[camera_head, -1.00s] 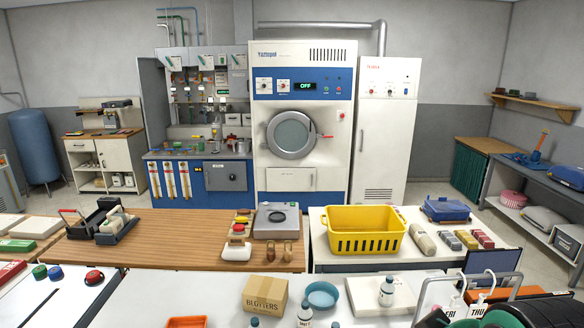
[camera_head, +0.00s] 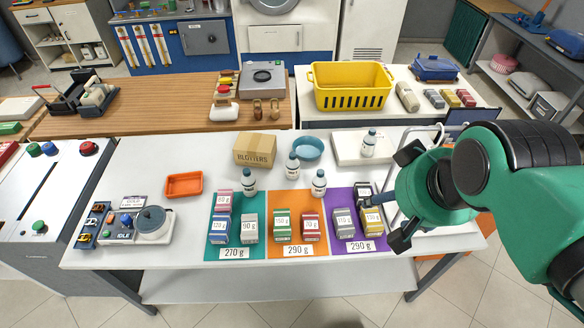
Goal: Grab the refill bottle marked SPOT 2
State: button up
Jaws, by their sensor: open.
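Several small white bottles with dark caps stand on the white table. One stands behind the teal mat (camera_head: 221,181), one at the back of the orange mat (camera_head: 292,166), and one at the orange mat's right (camera_head: 319,183). Another bottle (camera_head: 369,143) stands on a white tray farther back. Their labels are too small to read, so I cannot tell which is SPOT 2. My gripper (camera_head: 393,197) is open and appears empty, above the table's right side near the purple mat, right of the bottles. My arm hides part of the table's right end.
Labelled boxes (camera_head: 282,225) stand on the coloured mats in front of the bottles. A cardboard BLOTTERS box (camera_head: 255,150) and a blue bowl (camera_head: 307,148) stand behind. An orange tray (camera_head: 184,185) and a scale (camera_head: 152,224) are at left. A metal rack is partly hidden behind my gripper.

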jog(key=shift+o, duration=0.3)
jog(key=m+g+p, duration=0.2)
jog(key=g+p, duration=0.4)
jog(key=p, duration=0.4)
send_over(292, 154)
notch_tip(292, 154, down, 29)
jog(key=shift+d+r, duration=0.1)
jog(key=shift+f, duration=0.35)
